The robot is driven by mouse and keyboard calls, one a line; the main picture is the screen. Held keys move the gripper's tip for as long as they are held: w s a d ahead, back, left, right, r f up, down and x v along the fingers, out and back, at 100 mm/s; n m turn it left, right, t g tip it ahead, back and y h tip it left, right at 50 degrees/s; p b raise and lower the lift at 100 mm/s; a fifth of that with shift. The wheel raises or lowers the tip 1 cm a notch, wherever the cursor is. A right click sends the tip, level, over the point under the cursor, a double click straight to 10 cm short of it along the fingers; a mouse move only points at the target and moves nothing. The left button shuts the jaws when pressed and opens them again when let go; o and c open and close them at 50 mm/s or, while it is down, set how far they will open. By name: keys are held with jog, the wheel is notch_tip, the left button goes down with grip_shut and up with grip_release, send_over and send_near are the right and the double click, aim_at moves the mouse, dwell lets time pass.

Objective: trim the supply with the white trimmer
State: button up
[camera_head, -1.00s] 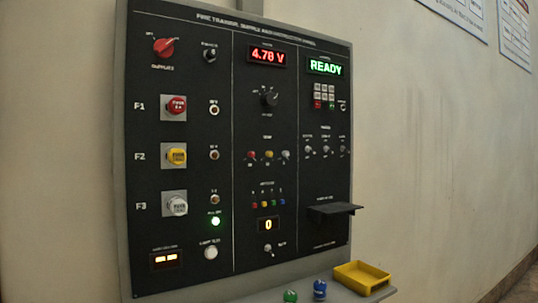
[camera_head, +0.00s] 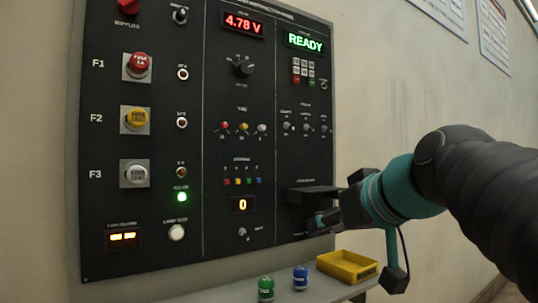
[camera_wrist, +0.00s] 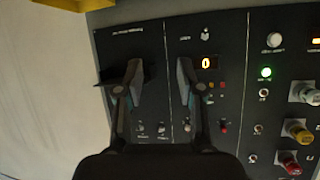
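The white trimmer (camera_head: 262,129) is the rightmost of a row of three small knobs in the panel's middle column, beside the yellow trimmer (camera_head: 243,128) and red trimmer (camera_head: 224,126). It appears as a small pale knob in the upside-down wrist view (camera_wrist: 187,127), close to a finger. The supply display (camera_head: 243,23) reads 4.78 V. My gripper (camera_head: 320,222) is in front of the panel's lower right, below and right of the white trimmer. In the wrist view its two fingers (camera_wrist: 161,80) are spread apart with nothing between them.
A black shelf (camera_head: 312,195) juts from the panel just by my gripper. A yellow tray (camera_head: 346,266), a green object (camera_head: 266,288) and a blue object (camera_head: 300,277) rest on the ledge below. The READY display (camera_head: 305,42) is lit green.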

aim_at(264, 128)
jog(key=w+a+r+n+t+y+b, duration=0.1)
jog(key=a+r+n+t+y+b, duration=0.1)
jog(key=r, duration=0.6)
jog(key=a+r+n+t+y+b, duration=0.1)
jog(key=r+n+y+b, duration=0.2)
jog(key=r, duration=0.6)
jog(key=p+x, duration=0.1)
jog(key=x, duration=0.6)
jog(key=p+x, duration=0.1)
jog(key=x, duration=0.6)
jog(key=shift+w+d, duration=0.15)
jog(key=shift+d, duration=0.2)
grip_shut()
